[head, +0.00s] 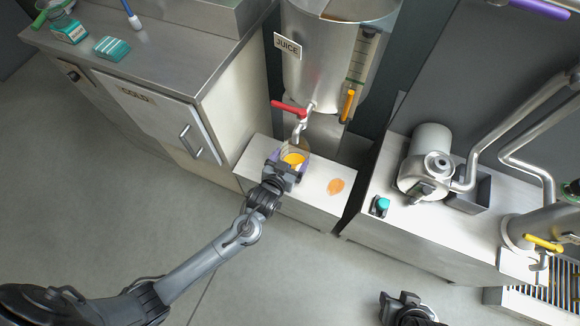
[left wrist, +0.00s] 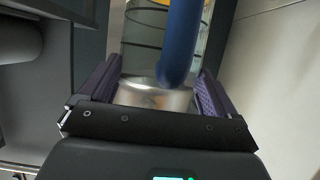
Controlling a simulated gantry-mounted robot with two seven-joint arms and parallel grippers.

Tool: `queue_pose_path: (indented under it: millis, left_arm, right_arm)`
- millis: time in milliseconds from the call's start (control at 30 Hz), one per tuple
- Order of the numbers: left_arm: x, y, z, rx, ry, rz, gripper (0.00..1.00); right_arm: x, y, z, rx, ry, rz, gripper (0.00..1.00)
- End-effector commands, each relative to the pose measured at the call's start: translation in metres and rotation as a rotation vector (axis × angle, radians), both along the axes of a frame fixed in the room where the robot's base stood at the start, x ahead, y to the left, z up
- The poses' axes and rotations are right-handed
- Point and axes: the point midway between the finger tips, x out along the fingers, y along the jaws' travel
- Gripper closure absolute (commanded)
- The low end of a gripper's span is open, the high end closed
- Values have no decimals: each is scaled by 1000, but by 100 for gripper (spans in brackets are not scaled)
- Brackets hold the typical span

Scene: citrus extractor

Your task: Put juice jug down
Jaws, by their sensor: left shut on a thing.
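The juice jug, with orange juice (head: 293,159) showing in it, is on or just above the low steel ledge (head: 315,193), under the tap of the juice tank. I cannot tell whether its base touches the ledge. My left gripper (head: 287,165) is at the jug's near side and hides part of it. Clear ringed walls show behind the handle. My right gripper (head: 405,302) is low in the head view, away from the jug.
The juice tank (head: 315,55) stands behind, with a red-handled tap (head: 289,109) above the jug. A steel counter with a pump (head: 425,175) is further right. A cold cabinet (head: 160,110) is left.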

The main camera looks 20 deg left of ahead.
Motion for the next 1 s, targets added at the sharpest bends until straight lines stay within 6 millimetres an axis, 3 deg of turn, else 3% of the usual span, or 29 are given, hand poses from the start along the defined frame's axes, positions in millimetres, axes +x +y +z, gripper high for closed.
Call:
queue_pose_path:
  millis: [300, 767, 800, 1000]
  left_arm:
    - [0, 0, -37, 1, -2, -1, 74]
    - [0, 0, -41, 0, -2, 0, 74]
    - [-1, 0, -42, 0, 0, 0, 3]
    - [-1, 0, -42, 1, 1, 0, 0]
  right_arm:
    - [0, 0, -27, -1, -1, 2, 57]
    - [0, -2, -26, -9, -1, 6, 57]
    - [0, -2, -26, -9, -1, 6, 57]
    - [0, -2, -26, -8, -2, 6, 57]
